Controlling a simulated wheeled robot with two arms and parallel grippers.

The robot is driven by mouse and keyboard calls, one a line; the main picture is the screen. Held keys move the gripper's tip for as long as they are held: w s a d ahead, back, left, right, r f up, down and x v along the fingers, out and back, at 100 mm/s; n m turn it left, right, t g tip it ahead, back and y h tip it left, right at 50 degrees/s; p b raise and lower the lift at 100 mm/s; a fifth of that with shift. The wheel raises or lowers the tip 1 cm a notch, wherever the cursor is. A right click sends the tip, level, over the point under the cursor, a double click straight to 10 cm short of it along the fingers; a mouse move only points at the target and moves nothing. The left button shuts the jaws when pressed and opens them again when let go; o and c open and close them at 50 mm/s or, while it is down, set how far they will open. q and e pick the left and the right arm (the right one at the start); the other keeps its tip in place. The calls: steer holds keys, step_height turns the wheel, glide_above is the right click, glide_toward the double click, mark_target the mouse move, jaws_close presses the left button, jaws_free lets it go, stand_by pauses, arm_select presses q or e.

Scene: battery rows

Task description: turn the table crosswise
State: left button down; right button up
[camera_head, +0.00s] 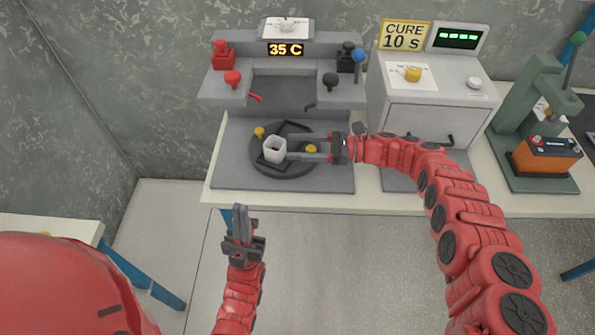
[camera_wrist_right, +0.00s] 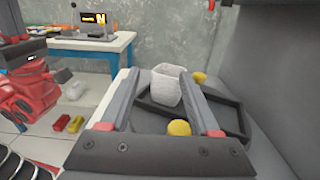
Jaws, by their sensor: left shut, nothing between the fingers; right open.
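The round dark turntable (camera_head: 282,172) lies on the grey base of the press station. It carries a black frame (camera_head: 296,127) set at a slant, with a white cup (camera_head: 275,150) standing upright in it. Two yellow knobs sit on opposite sides, one at the back left (camera_head: 259,132) and one at the right (camera_head: 311,149). My right gripper (camera_head: 289,147) is open over the turntable from the right. In the right wrist view, the near yellow knob (camera_wrist_right: 179,128) is between its fingers, and the cup (camera_wrist_right: 166,85) is near the fingertips; contact is unclear. My left gripper (camera_head: 240,210) is shut and empty in front of the bench.
The press station (camera_head: 285,93) reads 35 C and has red and black knobs above the turntable. A grey cure box (camera_head: 430,112) stands to its right. Further right, a green press (camera_head: 530,110) holds an orange-and-black battery (camera_head: 547,158). Floor in front is clear.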

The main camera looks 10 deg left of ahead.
steer(key=s+d+r+p, duration=0.1)
steer(key=s+d+p, duration=0.1)
steer(key=s+p, duration=1.1)
steer(key=p, duration=0.5)
steer(key=shift+s+p, duration=0.15)
steer(key=shift+p, duration=0.15)
steer(key=shift+d+r, duration=0.1)
